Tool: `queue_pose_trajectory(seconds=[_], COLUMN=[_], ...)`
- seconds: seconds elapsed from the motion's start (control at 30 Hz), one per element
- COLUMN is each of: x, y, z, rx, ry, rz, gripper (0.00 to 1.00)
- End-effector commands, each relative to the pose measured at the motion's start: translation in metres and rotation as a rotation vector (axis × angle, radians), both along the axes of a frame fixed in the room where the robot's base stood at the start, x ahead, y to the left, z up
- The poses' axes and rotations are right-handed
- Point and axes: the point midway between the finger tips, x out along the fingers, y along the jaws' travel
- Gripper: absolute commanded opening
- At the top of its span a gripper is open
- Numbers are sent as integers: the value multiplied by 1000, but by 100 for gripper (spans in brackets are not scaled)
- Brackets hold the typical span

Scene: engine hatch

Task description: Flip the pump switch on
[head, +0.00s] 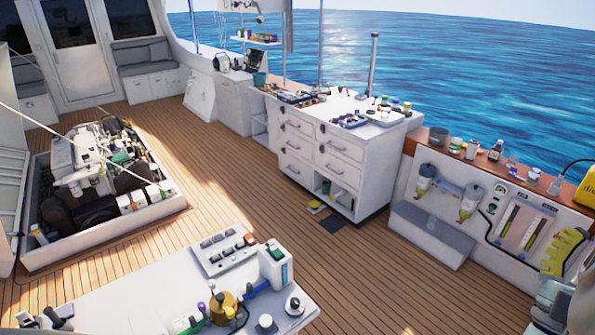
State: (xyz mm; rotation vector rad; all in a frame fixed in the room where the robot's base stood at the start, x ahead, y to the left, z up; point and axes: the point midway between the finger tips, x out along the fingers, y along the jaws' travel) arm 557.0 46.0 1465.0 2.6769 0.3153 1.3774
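A white switch panel (225,248) lies on the near white bench top, with a row of dark rocker-like switches and a small red part at its right end. I cannot tell which of them is the pump switch, or its position; labels are too small to read. On the same bench, a brass-coloured round fitting (223,305) joins green and blue pipe parts, with a white and teal box (275,265) beside it. I cannot tell whether this is the pump. My gripper is not in view.
An open hatch with an engine (95,180) lies at the left, edged by a raised white rim. A white drawer cabinet (325,155) with loose items stands at centre right. A grey step (430,234) sits by the right wall. The wooden deck (210,160) between is mostly clear.

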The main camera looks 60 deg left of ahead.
Motion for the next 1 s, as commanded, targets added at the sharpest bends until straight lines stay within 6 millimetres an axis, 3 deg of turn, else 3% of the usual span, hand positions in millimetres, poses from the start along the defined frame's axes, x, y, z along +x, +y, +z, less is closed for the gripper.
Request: queue_pose_trajectory(seconds=[0.03,0.47,0.77,1.0], x=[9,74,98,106], y=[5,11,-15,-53], z=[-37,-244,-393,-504], rx=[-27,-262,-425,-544], ry=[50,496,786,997], rz=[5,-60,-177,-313], gripper=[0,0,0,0])
